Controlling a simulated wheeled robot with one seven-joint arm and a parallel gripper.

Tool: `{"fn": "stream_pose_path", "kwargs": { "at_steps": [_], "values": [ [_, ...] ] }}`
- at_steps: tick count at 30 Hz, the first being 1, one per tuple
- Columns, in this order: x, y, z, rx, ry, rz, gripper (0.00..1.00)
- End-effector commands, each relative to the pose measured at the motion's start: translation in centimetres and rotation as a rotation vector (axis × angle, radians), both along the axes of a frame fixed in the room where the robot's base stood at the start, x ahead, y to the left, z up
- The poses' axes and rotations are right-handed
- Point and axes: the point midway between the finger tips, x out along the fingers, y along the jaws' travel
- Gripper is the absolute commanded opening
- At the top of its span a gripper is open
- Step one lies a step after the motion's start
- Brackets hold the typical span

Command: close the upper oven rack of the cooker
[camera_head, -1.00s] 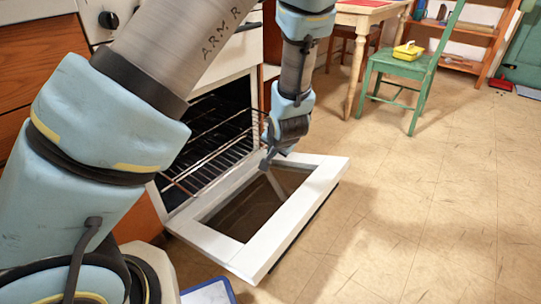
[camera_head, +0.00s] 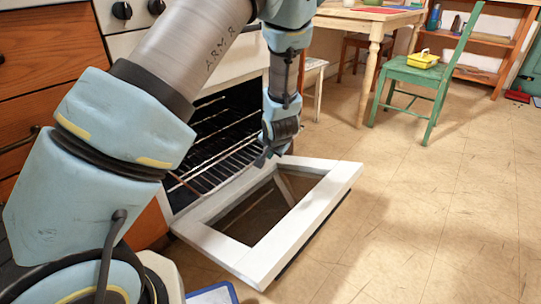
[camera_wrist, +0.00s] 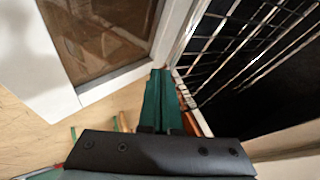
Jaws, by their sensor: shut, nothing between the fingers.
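The white cooker (camera_head: 257,62) has its oven door (camera_head: 318,212) folded down, with a dark glass pane in it. Wire racks show inside the oven, and the upper oven rack (camera_head: 222,127) appears partly covered by my arm. How far it is slid out is hard to tell. My gripper (camera_head: 262,160) is shut and empty, pointing down at the oven's front opening, above the door's inner edge. In the wrist view the closed fingers (camera_wrist: 162,88) lie between the door (camera_wrist: 112,88) and the rack wires (camera_wrist: 235,55). Contact with a rack cannot be made out.
Wooden drawers (camera_head: 45,50) stand left of the cooker. A wooden table (camera_head: 372,22) and a green chair (camera_head: 420,78) with a yellow container (camera_head: 424,60) stand beyond. The tiled floor right of the door is clear.

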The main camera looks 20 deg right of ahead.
Motion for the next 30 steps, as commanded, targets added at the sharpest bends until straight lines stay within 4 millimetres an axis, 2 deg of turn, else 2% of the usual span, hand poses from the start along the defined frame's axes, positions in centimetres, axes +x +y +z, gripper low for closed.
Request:
{"fn": "stream_pose_path", "kwargs": {
  "at_steps": [5,11,24,30],
  "values": [
    [0.6,0.3,0.0,0.0,0.0,0.002,0.0],
    [3.6,2.0,0.0,0.001,0.0,0.006,0.0],
    [15.5,8.2,0.0,0.0,-0.002,0.008,0.0],
    [19.6,10.3,0.0,0.0,-0.001,0.004,0.0]
  ]
}}
